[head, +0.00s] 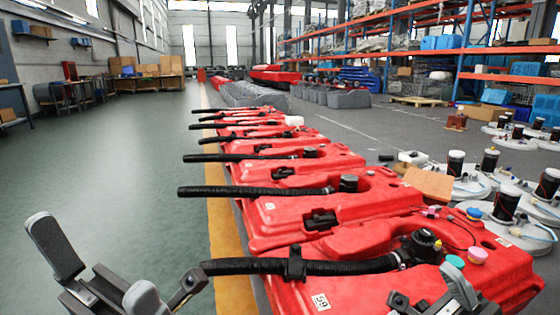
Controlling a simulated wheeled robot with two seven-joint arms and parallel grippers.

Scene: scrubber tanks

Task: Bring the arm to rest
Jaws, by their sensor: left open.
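My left gripper (100,272) is at the lower left, its two grey-padded fingers spread apart with nothing between them. It is over the green floor, left of the nearest red scrubber tank (400,255). That tank carries a black ribbed hose (340,267), whose free end shows close to the dark parts of my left gripper; I cannot tell if they touch. Part of my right gripper (460,288) shows at the bottom edge, in front of the nearest tank. One grey pad is visible; the rest is cut off, so its opening is hidden.
Several more red tanks with black hoses (255,191) run back in a row. A yellow floor line (222,225) passes beside them. White round parts (515,235) with black cylinders lie right. Tall shelves (400,40) stand behind. The green floor (120,160) at left is clear.

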